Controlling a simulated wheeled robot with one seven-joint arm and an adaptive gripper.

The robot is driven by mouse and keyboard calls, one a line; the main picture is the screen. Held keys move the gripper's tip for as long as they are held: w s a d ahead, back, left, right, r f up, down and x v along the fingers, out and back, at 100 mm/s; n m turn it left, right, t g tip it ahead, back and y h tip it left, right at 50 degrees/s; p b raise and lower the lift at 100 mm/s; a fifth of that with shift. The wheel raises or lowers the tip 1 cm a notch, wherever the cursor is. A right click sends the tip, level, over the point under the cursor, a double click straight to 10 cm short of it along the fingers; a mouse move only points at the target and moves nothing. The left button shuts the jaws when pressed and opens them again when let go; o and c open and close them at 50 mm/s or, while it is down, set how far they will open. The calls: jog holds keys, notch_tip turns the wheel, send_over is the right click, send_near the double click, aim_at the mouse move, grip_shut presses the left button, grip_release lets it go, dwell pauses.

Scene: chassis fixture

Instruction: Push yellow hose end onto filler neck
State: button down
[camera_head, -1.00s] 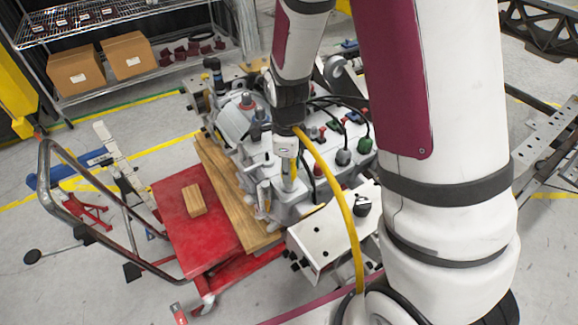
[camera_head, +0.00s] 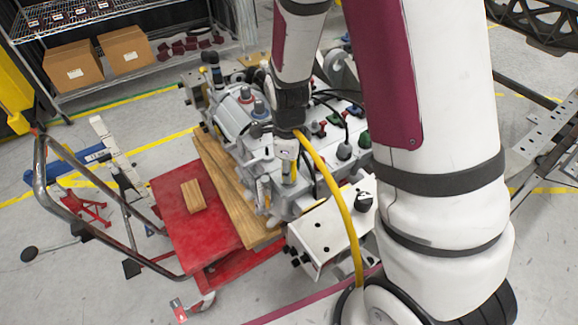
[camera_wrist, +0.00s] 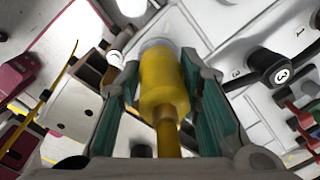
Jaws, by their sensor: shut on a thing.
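The yellow hose end (camera_wrist: 165,82) is a thick yellow cylinder in the wrist view, with a pale, clear-looking collar at its far tip. My gripper (camera_wrist: 165,75) is shut on it, with teal pads on either side. In the head view my gripper (camera_head: 286,148) points down over the front of the grey machine housing (camera_head: 258,140), and the yellow hose end (camera_head: 289,174) shows small beneath it. The yellow hose (camera_head: 338,195) arcs down to the right. The filler neck is not clearly distinguishable; the collar faces a pale surface, and I cannot tell whether they touch.
A red cart (camera_head: 205,235) with a wooden block (camera_head: 193,196) and planks stands left of the housing. A white box (camera_head: 325,238) sits right of the gripper. Black cables and coloured connectors crowd the housing top. A shelf (camera_head: 105,50) with cartons stands behind.

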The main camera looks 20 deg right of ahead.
jog(key=shift+f, duration=0.45)
jog(key=c, duration=1.1)
grip_release()
jog(key=shift+r, duration=0.1)
notch_tip(320, 180, up, 2)
jog(key=shift+s+r+p, duration=0.1)
jog(key=shift+r+p, duration=0.05)
jog(key=shift+p, duration=0.6)
jog(key=shift+r+p, duration=1.05)
jog(key=shift+r, duration=0.7)
